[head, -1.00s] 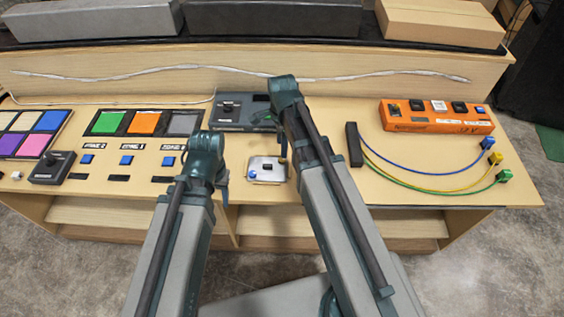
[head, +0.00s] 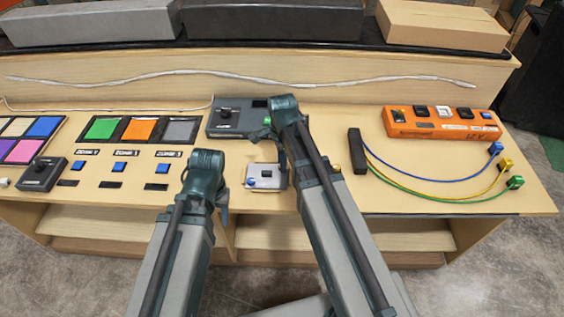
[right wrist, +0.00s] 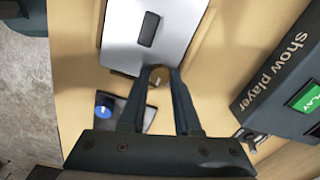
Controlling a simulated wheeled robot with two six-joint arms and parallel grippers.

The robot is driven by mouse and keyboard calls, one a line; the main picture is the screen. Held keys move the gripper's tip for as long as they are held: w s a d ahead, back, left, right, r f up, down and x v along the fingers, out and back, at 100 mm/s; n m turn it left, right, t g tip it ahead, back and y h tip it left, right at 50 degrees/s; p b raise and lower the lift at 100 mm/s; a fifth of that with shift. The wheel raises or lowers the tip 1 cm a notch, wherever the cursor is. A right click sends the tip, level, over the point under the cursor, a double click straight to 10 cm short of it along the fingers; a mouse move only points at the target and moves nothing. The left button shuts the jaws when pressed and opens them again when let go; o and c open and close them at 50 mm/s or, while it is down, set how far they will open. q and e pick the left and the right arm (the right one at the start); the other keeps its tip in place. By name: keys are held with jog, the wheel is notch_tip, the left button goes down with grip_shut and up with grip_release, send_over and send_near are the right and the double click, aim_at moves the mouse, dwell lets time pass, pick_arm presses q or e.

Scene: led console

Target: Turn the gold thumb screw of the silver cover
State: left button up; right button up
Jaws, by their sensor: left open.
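The silver cover (head: 271,183) lies on the bench with a dark handle on it. It fills the top of the right wrist view (right wrist: 123,45). The gold thumb screw (right wrist: 158,76) is at the cover's near edge in that view. My right gripper (right wrist: 160,74) has its fingertips on both sides of the screw and appears shut on it. In the head view my right gripper (head: 283,164) reaches down at the cover's right edge and hides the screw. My left gripper (head: 222,193) is open and empty, left of the cover.
A blue knob (right wrist: 103,109) sits beside the cover. The dark show player box (head: 226,119) stands just behind. An orange power box (head: 441,123) and a black bar (head: 357,150) with coloured cables lie right. Button panels fill the left. The front right bench top is clear.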

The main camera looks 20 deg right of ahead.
grip_shut()
